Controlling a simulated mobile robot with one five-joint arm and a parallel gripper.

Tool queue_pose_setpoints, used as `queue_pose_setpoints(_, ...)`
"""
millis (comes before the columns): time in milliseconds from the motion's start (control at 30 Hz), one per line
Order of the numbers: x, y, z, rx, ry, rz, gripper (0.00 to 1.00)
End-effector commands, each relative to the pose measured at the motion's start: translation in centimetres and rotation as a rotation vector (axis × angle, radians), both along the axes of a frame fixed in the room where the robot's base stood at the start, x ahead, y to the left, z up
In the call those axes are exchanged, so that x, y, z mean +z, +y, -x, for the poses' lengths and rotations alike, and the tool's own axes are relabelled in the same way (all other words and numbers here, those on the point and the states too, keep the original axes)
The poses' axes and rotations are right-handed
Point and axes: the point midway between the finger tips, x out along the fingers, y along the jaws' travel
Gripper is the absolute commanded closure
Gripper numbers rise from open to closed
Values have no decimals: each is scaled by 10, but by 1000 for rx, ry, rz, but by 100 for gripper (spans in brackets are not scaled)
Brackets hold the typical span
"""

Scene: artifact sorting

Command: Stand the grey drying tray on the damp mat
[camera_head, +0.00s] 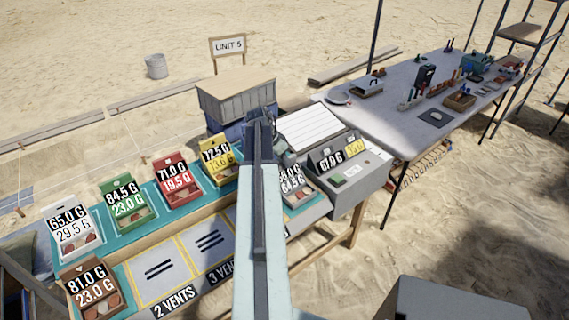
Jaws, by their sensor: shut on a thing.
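My gripper (262,117) is at the far end of my pale arm, above the far edge of the sorting bench. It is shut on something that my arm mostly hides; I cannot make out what. A pale grey tray (297,195) with weight labels stands at the right end of the bench, just right of my arm and partly covered by it. Two grey mats with yellow outlines lie at the front: one with two dark bars (153,287) by the "2 VENTS" label, one with three bars (208,258) by "3 VENTS". I cannot tell which is the damp mat.
White (62,246), green (119,222), red (168,200) and yellow (232,177) labelled trays stand along the teal strip. A brown tray (75,303) is at front left. A lidded crate (233,99) stands behind. A long grey table (400,130) with tools is at right.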

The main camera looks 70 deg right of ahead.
Motion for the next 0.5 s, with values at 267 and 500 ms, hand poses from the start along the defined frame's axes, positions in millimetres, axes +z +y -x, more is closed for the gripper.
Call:
queue_pose_setpoints(267,-2,0,1,-1,0,0,60)
queue_pose_setpoints(500,-1,0,1,-2,0,0,60)
